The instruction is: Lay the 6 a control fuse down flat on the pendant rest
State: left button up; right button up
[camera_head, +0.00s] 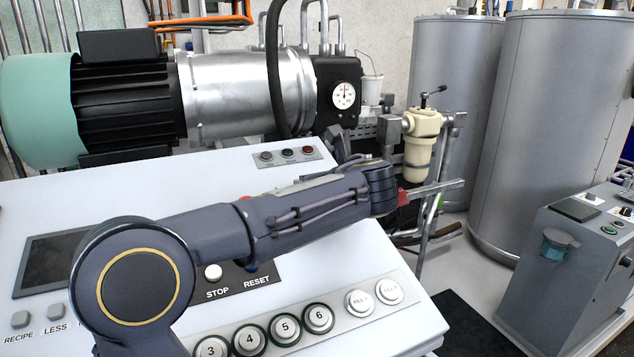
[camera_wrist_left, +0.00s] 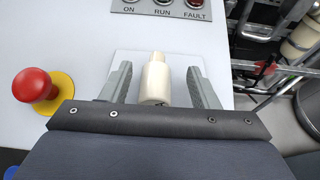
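The fuse, a cream cylinder with a narrower end (camera_wrist_left: 155,78), is over a pale square plate (camera_wrist_left: 220,78) on the console top in the left wrist view. The plate looks like the pendant rest. The fuse seems to lie lengthwise, but whether it touches the plate is unclear. My left gripper (camera_wrist_left: 159,68) is open around it, one finger on each side, with a visible gap on both sides. In the head view my left arm reaches across the console and hides the fuse and fingertips. My right gripper is in neither view.
A red emergency button on a yellow base (camera_wrist_left: 34,86) stands left of my fingers. The ON, RUN and FAULT lights (camera_head: 287,154) are just beyond the plate. Numbered buttons (camera_head: 285,328) line the console front. Railings and a cream filter (camera_head: 421,135) stand past the right edge.

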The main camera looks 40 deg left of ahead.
pick_arm(q)
jog(key=shift+d, duration=0.1)
jog(key=v, duration=0.7)
jog(key=shift+s+d+r, duration=0.15)
jog(key=shift+d, duration=0.1)
dwell(0.4)
